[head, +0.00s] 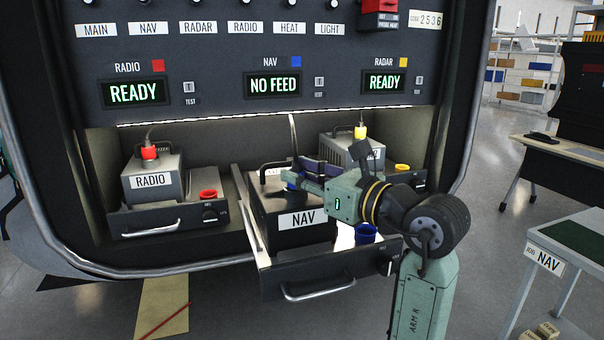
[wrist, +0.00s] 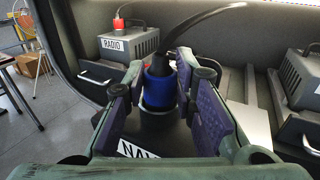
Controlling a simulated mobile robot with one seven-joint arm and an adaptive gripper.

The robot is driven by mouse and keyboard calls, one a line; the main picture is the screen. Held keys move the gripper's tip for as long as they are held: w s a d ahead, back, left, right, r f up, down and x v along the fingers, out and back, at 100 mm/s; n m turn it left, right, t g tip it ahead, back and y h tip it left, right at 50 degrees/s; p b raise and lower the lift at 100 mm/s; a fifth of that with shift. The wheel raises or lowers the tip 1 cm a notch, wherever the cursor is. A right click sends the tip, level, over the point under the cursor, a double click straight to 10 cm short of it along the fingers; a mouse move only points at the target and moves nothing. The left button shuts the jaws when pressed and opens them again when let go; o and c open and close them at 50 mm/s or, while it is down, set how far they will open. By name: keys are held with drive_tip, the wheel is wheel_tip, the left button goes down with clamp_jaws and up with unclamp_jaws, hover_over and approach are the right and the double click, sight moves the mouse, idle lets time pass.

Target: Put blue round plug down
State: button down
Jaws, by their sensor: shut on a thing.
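The blue round plug (wrist: 159,88) is between the two fingers of my gripper (wrist: 163,85) in the wrist view, with its black cable running up and to the right. In the head view my gripper (head: 302,174) is over the top of the NAV box (head: 290,215), and only a bit of the plug's blue shows. A dark round part sits under the plug; I cannot tell whether they touch. The NAV box stands in a pulled-out drawer (head: 310,272). A blue round holder (head: 366,234) is on the drawer's right part, empty as far as I see.
The RADIO box (head: 151,180) with a red plug (head: 149,152) stands left, the RADAR box (head: 345,150) with a yellow plug (head: 361,131) right. The NAV display (head: 274,84) reads NO FEED. A red holder (head: 208,194) and a yellow holder (head: 403,168) show. A NAV-labelled cart (head: 565,240) stands right.

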drive_tip(key=shift+f, duration=0.15)
drive_tip(key=c, duration=1.3)
unclamp_jaws()
drive_tip(key=b+v, duration=0.1)
drive_tip(key=v, duration=0.3)
drive_tip(key=b+v, duration=0.1)
drive_tip(key=v, duration=0.3)
drive_tip(key=b+v, duration=0.1)
drive_tip(key=v, duration=0.3)
drive_tip(key=shift+r, duration=0.25)
